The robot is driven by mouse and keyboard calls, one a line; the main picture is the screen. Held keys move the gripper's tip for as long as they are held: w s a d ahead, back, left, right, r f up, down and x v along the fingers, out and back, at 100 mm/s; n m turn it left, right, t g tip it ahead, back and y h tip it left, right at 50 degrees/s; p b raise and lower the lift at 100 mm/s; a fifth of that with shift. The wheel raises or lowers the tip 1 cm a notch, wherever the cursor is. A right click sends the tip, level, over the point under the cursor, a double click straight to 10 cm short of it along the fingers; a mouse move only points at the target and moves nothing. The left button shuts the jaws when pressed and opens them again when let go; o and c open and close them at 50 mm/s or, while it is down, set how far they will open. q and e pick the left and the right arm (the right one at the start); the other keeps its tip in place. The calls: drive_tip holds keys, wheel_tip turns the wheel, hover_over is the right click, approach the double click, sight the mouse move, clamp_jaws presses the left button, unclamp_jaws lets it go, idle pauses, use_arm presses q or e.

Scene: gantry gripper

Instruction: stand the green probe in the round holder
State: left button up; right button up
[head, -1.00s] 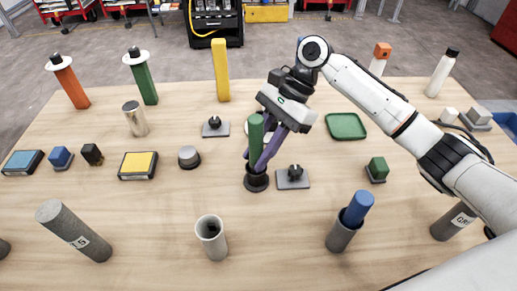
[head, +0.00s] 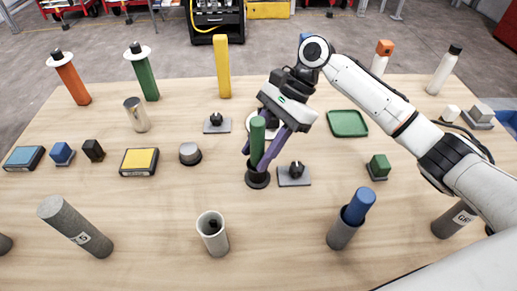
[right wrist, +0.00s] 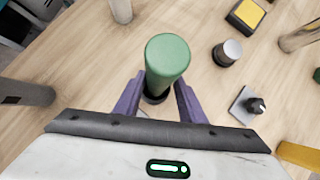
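The green probe (head: 258,135) stands upright in the head view, its lower end in the black round holder (head: 257,181). The probe's rounded top (right wrist: 168,52) is close to the camera in the right wrist view, and a dark part of the holder (right wrist: 154,98) shows below it. My right gripper (head: 254,158) has its purple fingers on either side of the probe. They look slightly apart from it, so the gripper seems open around it. The probe's bottom is hidden inside the holder. My left gripper is not in view.
A grey plate with a black knob (head: 294,174) sits just right of the holder. A grey-white cup (head: 212,235) and a blue cylinder (head: 359,205) in a grey cup stand nearer. A green tray (head: 347,123) lies right of the gripper. A silver-topped knob (head: 190,153) is to the left.

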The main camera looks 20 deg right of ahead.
drive_tip(key=shift+s+f, duration=0.3)
drive_tip(key=shift+s, duration=0.1)
drive_tip(key=v, duration=1.1)
drive_tip(key=shift+w+a, duration=0.2)
drive_tip(key=shift+w, duration=0.05)
